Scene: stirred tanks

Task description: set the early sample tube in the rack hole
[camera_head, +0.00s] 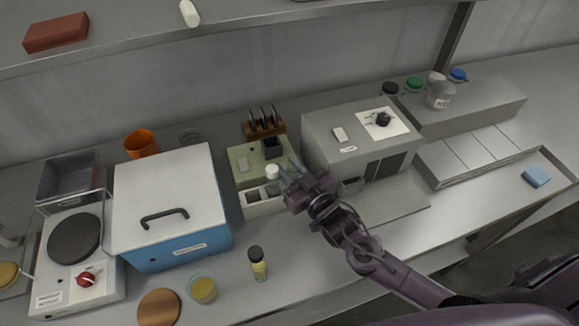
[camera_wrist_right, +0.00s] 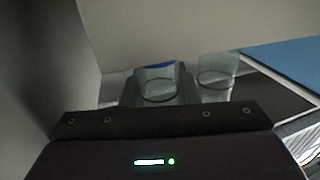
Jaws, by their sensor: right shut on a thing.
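My right gripper (camera_head: 287,170) reaches in from the right, over the right end of a low white rack (camera_head: 262,209) with dark openings in its top. No label is readable. My left gripper is not in view.
A blue and white lidded box (camera_head: 170,205) stands left of the rack, and a grey instrument (camera_head: 325,135) stands behind right. A wooden holder (camera_head: 264,129) is behind. A dark-capped yellow vial (camera_head: 258,264) and a yellow-filled beaker (camera_head: 203,289) stand in front.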

